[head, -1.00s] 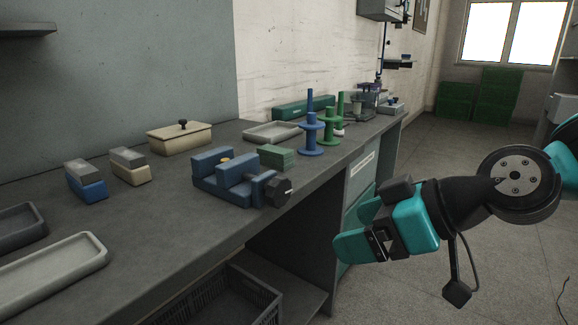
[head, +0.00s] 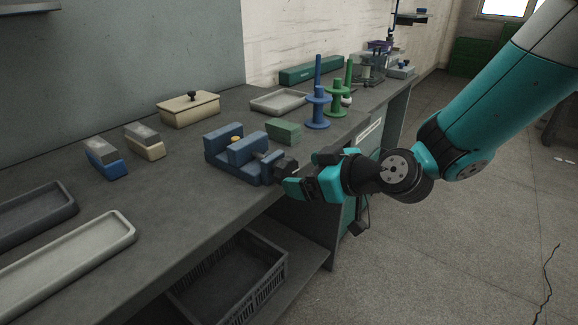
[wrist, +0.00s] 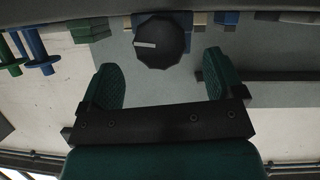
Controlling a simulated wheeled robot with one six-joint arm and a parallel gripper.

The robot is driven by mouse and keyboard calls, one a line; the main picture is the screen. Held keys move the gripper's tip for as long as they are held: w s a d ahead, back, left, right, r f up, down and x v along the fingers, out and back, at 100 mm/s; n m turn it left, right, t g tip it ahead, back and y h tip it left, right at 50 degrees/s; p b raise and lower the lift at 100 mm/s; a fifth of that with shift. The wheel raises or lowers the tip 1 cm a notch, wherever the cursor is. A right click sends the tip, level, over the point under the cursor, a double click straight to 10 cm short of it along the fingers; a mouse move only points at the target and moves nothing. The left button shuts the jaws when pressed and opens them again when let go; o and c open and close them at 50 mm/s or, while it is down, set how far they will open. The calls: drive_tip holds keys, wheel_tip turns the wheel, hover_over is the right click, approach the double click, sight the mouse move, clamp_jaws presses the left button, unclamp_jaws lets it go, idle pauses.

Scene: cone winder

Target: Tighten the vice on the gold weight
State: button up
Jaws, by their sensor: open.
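The blue vice (head: 238,150) sits near the front edge of the bench. The gold weight (head: 236,139) shows as a small gold top between its jaws; I cannot tell how closely the jaws meet it. The vice's black knob (head: 285,168) faces my gripper (head: 296,174). In the wrist view the knob (wrist: 159,42), with a pale mark on its face, lies ahead of and between the two teal fingers of my gripper (wrist: 162,82). The fingers are open and apart from the knob in that view.
A green block (head: 283,131) lies just behind the vice. Blue (head: 318,105) and green (head: 337,98) spindles stand further along. A lidded beige box (head: 188,108) and grey trays (head: 75,262) are on the bench. A crate (head: 232,280) sits on the shelf below.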

sight(291, 173)
drive_tip(key=x, duration=0.5)
drive_tip(key=shift+a+p, duration=0.1)
drive_tip(key=shift+p, duration=0.2)
drive_tip(key=c, duration=0.9)
